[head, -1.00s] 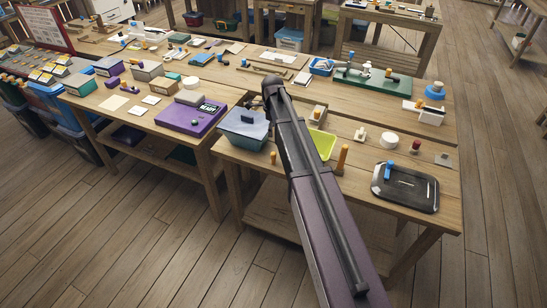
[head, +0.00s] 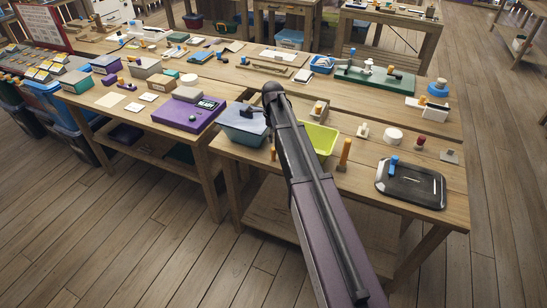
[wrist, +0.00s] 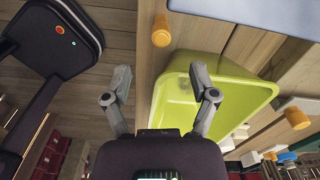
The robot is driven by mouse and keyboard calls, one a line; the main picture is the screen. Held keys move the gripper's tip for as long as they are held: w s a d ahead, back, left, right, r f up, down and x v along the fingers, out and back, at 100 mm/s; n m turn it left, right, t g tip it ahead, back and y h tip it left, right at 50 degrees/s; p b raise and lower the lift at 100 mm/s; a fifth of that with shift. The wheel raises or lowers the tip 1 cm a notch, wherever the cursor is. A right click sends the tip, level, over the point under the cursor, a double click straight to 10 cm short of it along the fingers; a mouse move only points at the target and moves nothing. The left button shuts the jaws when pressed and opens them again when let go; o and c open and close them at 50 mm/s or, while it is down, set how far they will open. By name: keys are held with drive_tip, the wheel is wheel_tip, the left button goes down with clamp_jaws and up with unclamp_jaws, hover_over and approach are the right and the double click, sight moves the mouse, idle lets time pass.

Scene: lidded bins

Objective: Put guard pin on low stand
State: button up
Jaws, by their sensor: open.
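My gripper (wrist: 162,85) is open and empty in the wrist view, its two grey fingers spread wide. The right finger overlaps the lime-green bin (wrist: 240,103), and the left finger is over the floor beyond the bench edge. An orange-topped pin (wrist: 161,30) is above and between the fingers in that view, apart from them. In the head view a tall orange pin (head: 345,153) stands upright right of the lime bin, and a shorter orange one (head: 273,154) stands left of my arm. I cannot tell which is the guard pin, or which piece is the low stand. My arm hides the gripper there.
A blue-grey bin (head: 243,136) stands left of my arm. A black lid-like tray (head: 418,187) with a blue knob lies at the bench's right end. Small blocks and a white disc (head: 393,136) are behind. A purple box (head: 188,117) is on the left bench.

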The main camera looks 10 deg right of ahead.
sight(273, 148)
drive_tip(key=shift+f+b, duration=1)
drive_tip(key=shift+f, duration=0.35)
drive_tip(key=shift+d+f+b, duration=0.15)
drive_tip(key=shift+f+b, duration=2.45)
clamp_jaws()
